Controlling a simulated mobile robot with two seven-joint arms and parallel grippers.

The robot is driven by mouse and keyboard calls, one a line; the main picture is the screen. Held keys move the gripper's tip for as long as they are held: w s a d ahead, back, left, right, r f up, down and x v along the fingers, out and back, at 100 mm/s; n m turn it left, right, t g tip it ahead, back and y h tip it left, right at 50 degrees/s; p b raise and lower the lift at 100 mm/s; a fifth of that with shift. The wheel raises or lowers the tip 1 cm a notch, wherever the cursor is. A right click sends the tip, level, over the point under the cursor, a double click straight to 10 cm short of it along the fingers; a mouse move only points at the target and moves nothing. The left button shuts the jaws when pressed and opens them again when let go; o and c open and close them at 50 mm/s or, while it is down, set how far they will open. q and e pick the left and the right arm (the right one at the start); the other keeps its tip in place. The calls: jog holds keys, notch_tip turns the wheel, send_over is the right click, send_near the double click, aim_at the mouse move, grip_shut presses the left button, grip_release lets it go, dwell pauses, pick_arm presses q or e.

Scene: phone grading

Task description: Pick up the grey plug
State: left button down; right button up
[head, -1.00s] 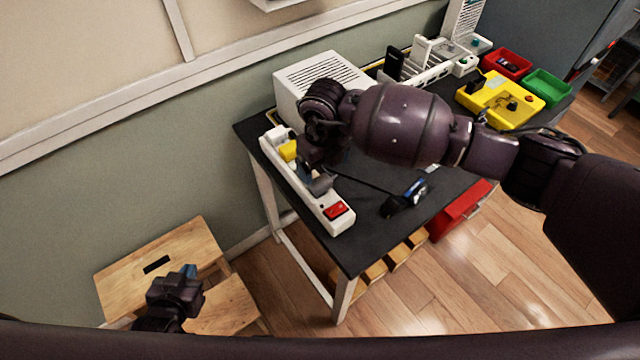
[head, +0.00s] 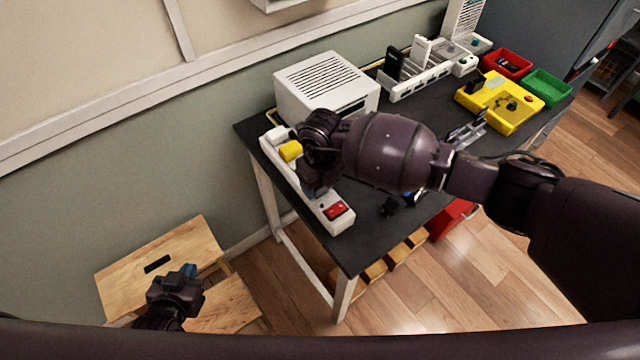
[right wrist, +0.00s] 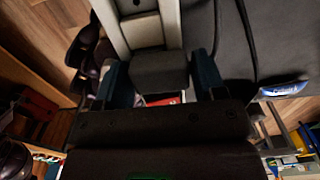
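The grey plug (right wrist: 160,72) lies between the two blue-tipped fingers of my right gripper (right wrist: 163,80) in the right wrist view. It nearly fills the space between them, and I cannot tell whether both fingers press on it. The white power strip (right wrist: 140,25) runs behind it. In the head view my right gripper (head: 315,185) is low over the front half of the power strip (head: 333,217), and my arm hides the plug. My left gripper (head: 180,285) is far from the table, over the wooden stool, and its fingers are too unclear to judge.
A yellow plug (head: 290,151) stands in the strip behind my right gripper. A white vented box (head: 325,82) is close behind. A black plug with its cable (head: 390,206) lies to the right on the black table (head: 365,238). The wooden stool (head: 200,240) stands at left.

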jog(key=c, duration=0.7)
notch_tip(320, 180, up, 20)
dwell(0.4)
